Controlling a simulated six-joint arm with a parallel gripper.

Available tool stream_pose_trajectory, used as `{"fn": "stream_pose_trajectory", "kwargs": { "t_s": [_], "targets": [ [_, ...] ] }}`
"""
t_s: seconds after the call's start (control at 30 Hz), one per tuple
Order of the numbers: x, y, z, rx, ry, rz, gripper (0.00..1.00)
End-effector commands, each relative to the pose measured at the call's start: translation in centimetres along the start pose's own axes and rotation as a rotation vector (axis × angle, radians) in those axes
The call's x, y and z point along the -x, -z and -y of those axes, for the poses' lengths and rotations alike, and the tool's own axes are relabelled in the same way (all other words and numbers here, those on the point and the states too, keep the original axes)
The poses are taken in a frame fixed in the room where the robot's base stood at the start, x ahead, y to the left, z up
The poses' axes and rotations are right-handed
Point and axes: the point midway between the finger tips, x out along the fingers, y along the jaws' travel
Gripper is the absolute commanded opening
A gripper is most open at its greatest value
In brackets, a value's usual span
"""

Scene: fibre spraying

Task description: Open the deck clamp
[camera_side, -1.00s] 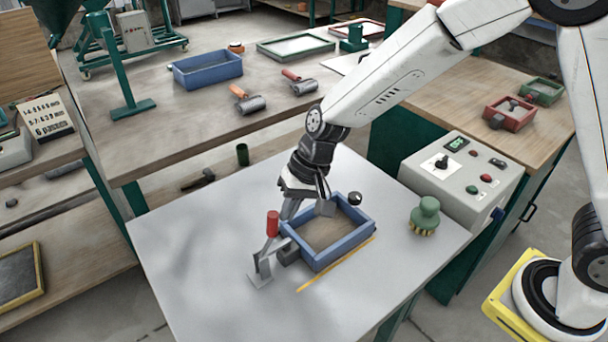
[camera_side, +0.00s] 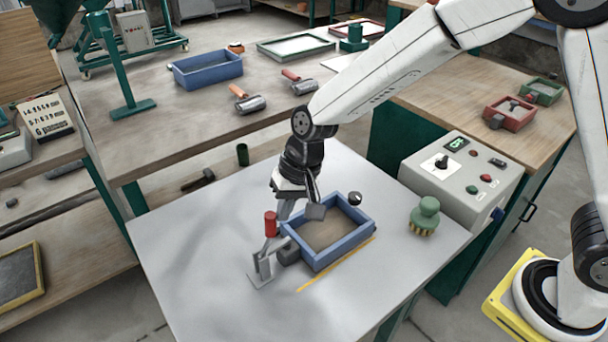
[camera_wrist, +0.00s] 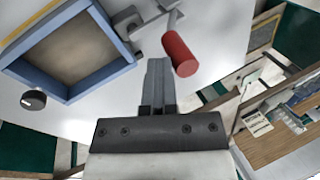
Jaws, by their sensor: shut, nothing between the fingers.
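The deck clamp is a grey metal toggle with a red grip (camera_side: 270,225) standing nearly upright, at the left corner of the blue frame (camera_side: 359,236). Its base plate (camera_side: 260,281) is on the grey table top, and its dark block (camera_side: 288,253) is at the frame's side. My gripper (camera_side: 281,214) is shut and empty, just right of the red grip. In the wrist view, the shut fingers (camera_wrist: 158,62) point toward the clamp, with the red grip (camera_wrist: 180,54) close beside them on the right. I cannot tell whether they touch it.
A green-handled brush (camera_side: 425,214) and a grey control box (camera_side: 462,180) stand right of the frame. A small black knob (camera_side: 355,198) is by the frame's far corner. The table's left part (camera_side: 190,235) is clear.

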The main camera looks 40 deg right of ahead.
Motion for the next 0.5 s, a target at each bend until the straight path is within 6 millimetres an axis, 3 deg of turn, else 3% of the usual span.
{"fn": "stream_pose_trajectory", "kwargs": {
  "t_s": [0.5],
  "targets": [
    [0.2,-0.6,2.4,0.02,-0.185,-0.046,0.0]
  ]
}}
